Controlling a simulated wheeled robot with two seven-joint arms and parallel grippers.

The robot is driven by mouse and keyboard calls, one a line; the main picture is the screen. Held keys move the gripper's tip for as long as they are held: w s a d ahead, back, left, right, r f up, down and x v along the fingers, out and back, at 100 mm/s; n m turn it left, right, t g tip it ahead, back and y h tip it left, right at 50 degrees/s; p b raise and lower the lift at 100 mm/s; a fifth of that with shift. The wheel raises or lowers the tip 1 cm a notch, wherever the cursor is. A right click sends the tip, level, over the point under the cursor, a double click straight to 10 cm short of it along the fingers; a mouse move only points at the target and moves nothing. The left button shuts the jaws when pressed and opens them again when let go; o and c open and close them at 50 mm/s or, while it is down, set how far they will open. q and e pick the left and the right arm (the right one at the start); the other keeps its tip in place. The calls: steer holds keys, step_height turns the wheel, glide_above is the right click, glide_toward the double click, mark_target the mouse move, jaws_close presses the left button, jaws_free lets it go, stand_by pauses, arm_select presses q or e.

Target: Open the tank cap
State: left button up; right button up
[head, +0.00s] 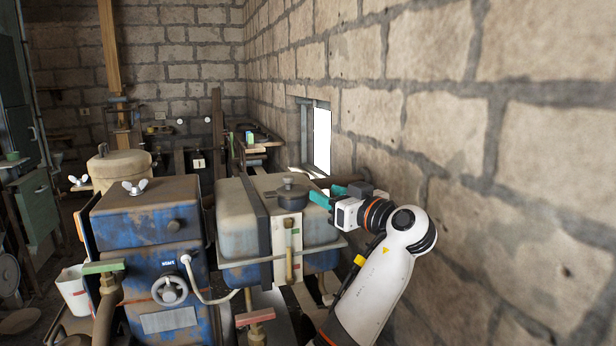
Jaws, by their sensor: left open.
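The dark round tank cap (292,192), with a small knob on top, sits on the grey-blue tank (236,228) in the middle of the head view. The fingers are apart and hold nothing. I see no clear contact between the fingers and the cap. My right gripper is not in view.
A blue, rusty engine block (150,225) with a wing nut (134,187) and a handwheel (170,290) stands left of the tank. A stone wall (540,180) runs close along the right. A small bright window (321,138) is behind.

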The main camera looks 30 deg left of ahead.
arm_select(q)
steer(key=p, duration=0.3)
glide_toward(291, 179)
steer(key=a, duration=0.3)
steer(key=w+a+p, duration=0.1)
steer(key=w+a, duration=0.1)
steer(key=a, duration=0.1)
steer(key=shift+w+r+p, duration=0.15)
steer(key=shift+w+p, duration=0.05)
steer(key=shift+p, duration=0.2)
steer(key=shift+p+x, duration=0.45)
steer(key=shift+x, duration=0.5)
steer(key=shift+w+a, duration=0.15)
steer(key=shift+w, duration=0.05)
steer(key=shift+a+f, duration=0.1)
steer(key=shift+f, duration=0.1)
steer(key=shift+c, duration=0.3)
jaws_close()
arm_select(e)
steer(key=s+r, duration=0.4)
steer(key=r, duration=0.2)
